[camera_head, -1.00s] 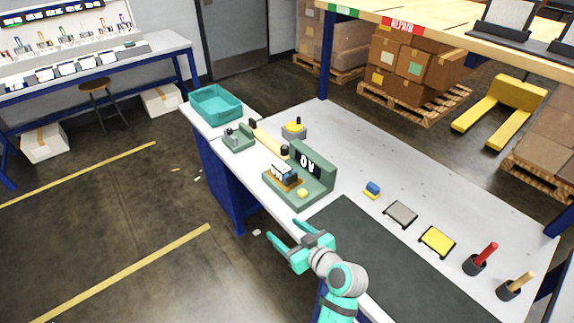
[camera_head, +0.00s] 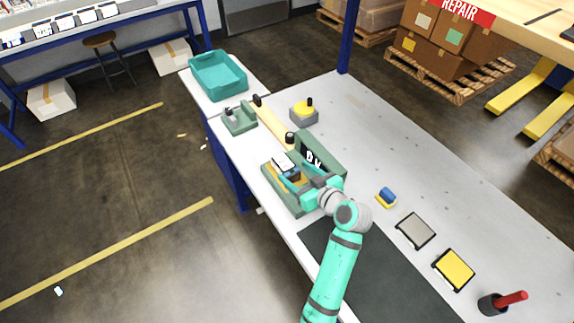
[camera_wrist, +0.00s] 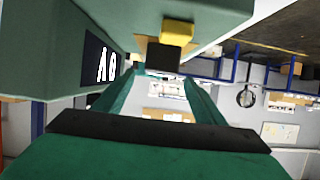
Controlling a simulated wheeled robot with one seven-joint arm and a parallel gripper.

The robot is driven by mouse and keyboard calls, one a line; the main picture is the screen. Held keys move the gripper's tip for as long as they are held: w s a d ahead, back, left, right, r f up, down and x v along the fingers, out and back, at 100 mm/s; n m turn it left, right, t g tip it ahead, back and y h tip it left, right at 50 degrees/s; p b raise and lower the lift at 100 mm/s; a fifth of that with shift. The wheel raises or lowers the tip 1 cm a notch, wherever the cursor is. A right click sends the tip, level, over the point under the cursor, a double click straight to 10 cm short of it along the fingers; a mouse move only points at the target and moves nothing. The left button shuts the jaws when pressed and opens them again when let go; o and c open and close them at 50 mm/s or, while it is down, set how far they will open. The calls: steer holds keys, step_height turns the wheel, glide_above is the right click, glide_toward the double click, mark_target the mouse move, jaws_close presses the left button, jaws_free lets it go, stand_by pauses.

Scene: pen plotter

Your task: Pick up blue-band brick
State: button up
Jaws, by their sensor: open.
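A small brick with a white top and a dark blue side (camera_head: 291,172) sits on the orange-yellow bed of a green fixture (camera_head: 275,190), partly hidden by my gripper. My gripper (camera_head: 292,180) is at the fixture with its teal fingers open, close to the brick. I cannot tell whether the fingers touch it. In the wrist view, my gripper (camera_wrist: 163,90) reaches toward a dark block (camera_wrist: 163,58) with a yellow piece (camera_wrist: 178,32) beyond it. The green fixture (camera_wrist: 150,15) fills the top left, with a dark lettered panel (camera_wrist: 103,60).
A blue and yellow object (camera_head: 386,197) lies right of the fixture, near grey (camera_head: 415,230) and yellow pads (camera_head: 454,269). The white table at right is mostly clear.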

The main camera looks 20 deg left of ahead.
mark_target(289, 168)
steer(key=shift+f+x, duration=0.15)
steer(key=shift+x, duration=1.65)
steer(key=shift+f+x, duration=0.1)
steer(key=shift+x, duration=1.7)
steer(key=shift+d, duration=0.1)
steer(key=c, duration=1.3)
steer(key=shift+c, duration=1.1)
steer(key=shift+r, duration=0.15)
